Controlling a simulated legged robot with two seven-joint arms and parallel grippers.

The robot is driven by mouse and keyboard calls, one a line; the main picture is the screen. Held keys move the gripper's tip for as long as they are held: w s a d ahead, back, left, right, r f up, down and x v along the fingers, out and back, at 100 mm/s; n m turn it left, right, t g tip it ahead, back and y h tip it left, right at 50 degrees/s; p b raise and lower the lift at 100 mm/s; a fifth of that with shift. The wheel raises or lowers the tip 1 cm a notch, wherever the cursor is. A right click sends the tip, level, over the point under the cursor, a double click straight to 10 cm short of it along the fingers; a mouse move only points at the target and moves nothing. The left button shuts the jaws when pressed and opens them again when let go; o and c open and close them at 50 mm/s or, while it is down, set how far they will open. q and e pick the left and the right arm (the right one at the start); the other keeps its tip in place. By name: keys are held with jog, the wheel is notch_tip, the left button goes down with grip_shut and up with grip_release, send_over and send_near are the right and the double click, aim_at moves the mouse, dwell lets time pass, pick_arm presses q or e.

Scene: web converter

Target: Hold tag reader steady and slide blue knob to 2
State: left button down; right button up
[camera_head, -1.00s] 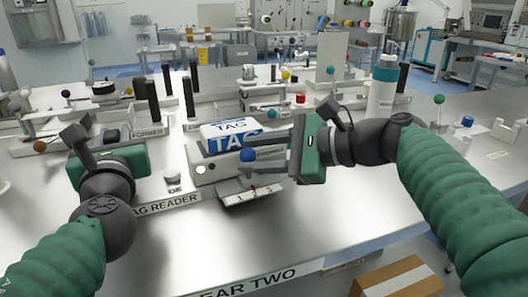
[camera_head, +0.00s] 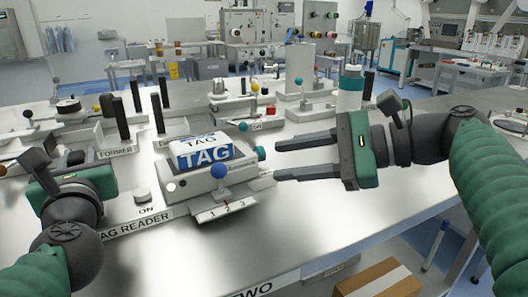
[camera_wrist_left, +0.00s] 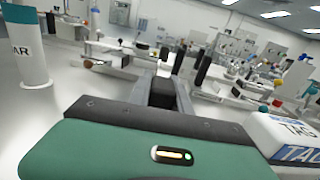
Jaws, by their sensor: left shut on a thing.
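The tag reader (camera_head: 190,188) is a white box with a blue-and-white TAG block (camera_head: 206,153) on top; the block also shows at the right edge of the left wrist view (camera_wrist_left: 292,135). The blue knob (camera_head: 220,172) stands at its front, above a plate (camera_head: 226,207) marked 1, 2, 3. Its stem comes down near the middle mark; its exact setting is hard to read. My right gripper (camera_head: 276,160) is open and empty, right of the knob and apart from it.
Black posts (camera_head: 158,113) stand behind and left of the reader. A teal knob (camera_head: 261,153) sticks out at its right end. The bench front right of the reader is clear.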

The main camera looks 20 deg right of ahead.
pick_arm(q)
jog(key=shift+w+f, duration=0.1)
jog(key=shift+f, duration=0.05)
dwell(0.4)
jog(key=c, duration=1.5)
grip_release()
jog(key=o, duration=0.4)
jog(key=shift+w, duration=0.2)
jog(key=shift+s, duration=0.1)
jog(key=s, duration=0.7)
jog(key=shift+s+d, duration=0.2)
jog(key=shift+d, duration=0.2)
jog(key=shift+p, duration=0.3)
